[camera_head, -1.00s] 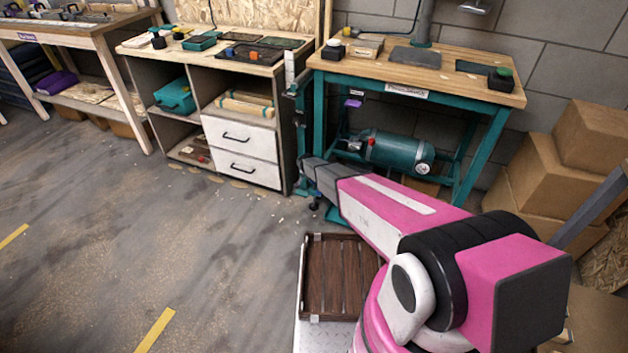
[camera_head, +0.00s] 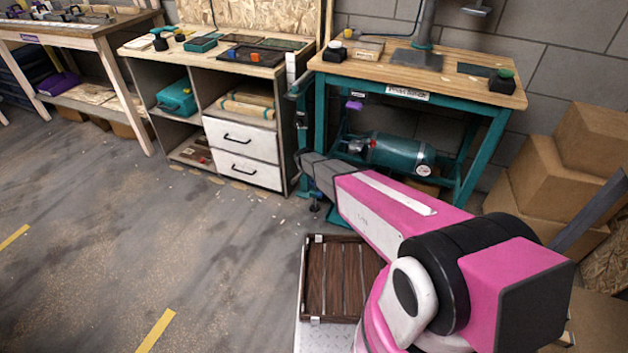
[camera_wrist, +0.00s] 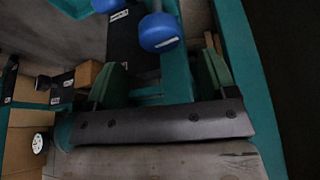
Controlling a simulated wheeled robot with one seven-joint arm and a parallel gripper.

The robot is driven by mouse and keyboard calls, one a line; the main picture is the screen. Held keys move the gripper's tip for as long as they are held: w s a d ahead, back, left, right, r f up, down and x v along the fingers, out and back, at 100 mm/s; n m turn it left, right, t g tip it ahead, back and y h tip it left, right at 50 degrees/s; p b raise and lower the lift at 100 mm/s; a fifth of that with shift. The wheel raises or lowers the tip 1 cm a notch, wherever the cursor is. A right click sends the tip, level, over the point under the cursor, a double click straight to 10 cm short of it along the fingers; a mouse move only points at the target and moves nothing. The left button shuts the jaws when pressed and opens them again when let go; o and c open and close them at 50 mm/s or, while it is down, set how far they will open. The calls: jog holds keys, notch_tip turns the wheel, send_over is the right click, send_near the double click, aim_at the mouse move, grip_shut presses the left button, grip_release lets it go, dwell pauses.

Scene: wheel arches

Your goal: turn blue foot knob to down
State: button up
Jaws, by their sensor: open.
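A round blue knob (camera_wrist: 160,33) with a small white mark shows at the top of the wrist view, on a teal post. A second blue knob (camera_wrist: 105,5) is cut off by the top edge, left of it. A dark labelled plate lies behind them. My gripper (camera_wrist: 160,66) is open, its two green-lined fingers apart, with the larger blue knob just beyond the gap. I cannot tell whether they touch. In the head view my gripper end (camera_head: 306,165) is beside the teal bench's left leg, and a small blue part (camera_head: 315,196) shows just below it.
The teal-framed bench (camera_head: 505,130) carries a tank (camera_head: 395,152) underneath. A drawer cabinet (camera_head: 240,155) stands to its left, and cardboard boxes (camera_head: 560,175) stand at the right. A wooden crate (camera_head: 340,280) is in front. The floor at left is clear.

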jog(key=v, duration=0.4)
jog(key=shift+a+r, duration=0.1)
jog(key=shift+r, duration=0.25)
jog(key=s+d+r+n+g+y, duration=0.1)
jog(key=s+d+r+n+g, duration=0.1)
jog(key=s+d+r, duration=1)
jog(key=s+d+r+n+g+y, duration=0.1)
jog(key=s+d+r+n, duration=0.3)
jog(key=s+d+r, duration=0.9)
jog(key=s+g, duration=0.1)
jog(key=s, duration=0.4)
jog(key=shift+s+d, duration=0.3)
jog(key=shift+d, duration=0.05)
jog(key=shift+f, duration=0.1)
